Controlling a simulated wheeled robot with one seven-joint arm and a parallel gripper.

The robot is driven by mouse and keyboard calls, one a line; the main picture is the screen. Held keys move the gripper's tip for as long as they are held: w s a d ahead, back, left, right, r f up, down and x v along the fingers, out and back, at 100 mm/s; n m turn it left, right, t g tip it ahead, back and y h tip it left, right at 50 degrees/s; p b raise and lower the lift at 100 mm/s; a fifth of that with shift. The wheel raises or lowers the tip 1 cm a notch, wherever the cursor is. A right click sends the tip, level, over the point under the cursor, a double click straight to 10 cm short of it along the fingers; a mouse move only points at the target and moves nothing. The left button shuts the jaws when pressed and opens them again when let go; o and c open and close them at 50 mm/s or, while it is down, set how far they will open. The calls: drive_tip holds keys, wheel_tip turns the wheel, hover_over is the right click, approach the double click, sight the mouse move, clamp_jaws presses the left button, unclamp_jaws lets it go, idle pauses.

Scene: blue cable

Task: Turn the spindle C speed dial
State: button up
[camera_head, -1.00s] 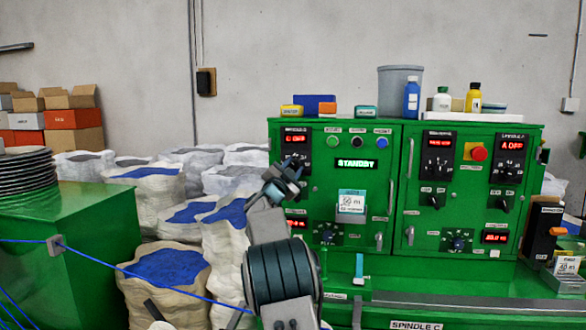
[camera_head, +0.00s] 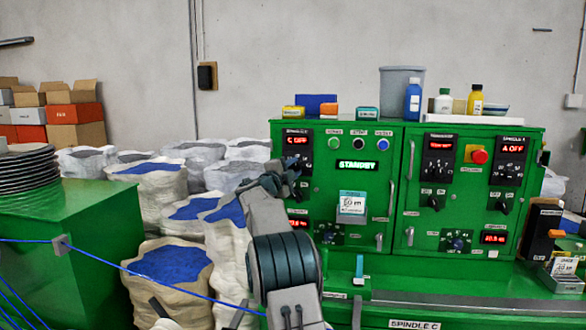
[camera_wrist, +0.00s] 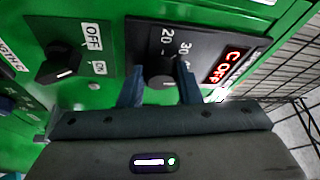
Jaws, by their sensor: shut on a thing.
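The spindle C speed dial is a dark knob (camera_wrist: 162,79) on a black plate with a printed scale showing 20 and 30, in the wrist view. A red display (camera_wrist: 230,66) reading C OFF sits beside it; the display also shows in the head view (camera_head: 297,140), on the left of the green cabinet. My gripper (camera_wrist: 160,88) has its two blue-grey fingers on either side of the knob and is shut on it. In the head view my gripper (camera_head: 291,178) is at the plate below the display and hides the knob.
An OFF/ON switch (camera_wrist: 62,66) is left of the dial plate in the wrist view. A wire mesh (camera_wrist: 285,75) stands on the right there. In the head view, filled sacks (camera_head: 165,265) stand left of the cabinet and a blue cable (camera_head: 150,274) crosses low.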

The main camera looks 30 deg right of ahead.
idle(0.3)
drive_tip(key=o, duration=1)
drive_tip(key=shift+c, duration=0.2)
drive_tip(key=shift+s+a+f+b, duration=0.15)
drive_tip(key=shift+s+a+b, duration=0.05)
drive_tip(key=shift+a+b, duration=0.2)
drive_tip(key=b+v, duration=0.4)
drive_tip(key=v, duration=0.8)
drive_tip(key=shift+s+a, duration=0.15)
drive_tip(key=shift+a, duration=0.25)
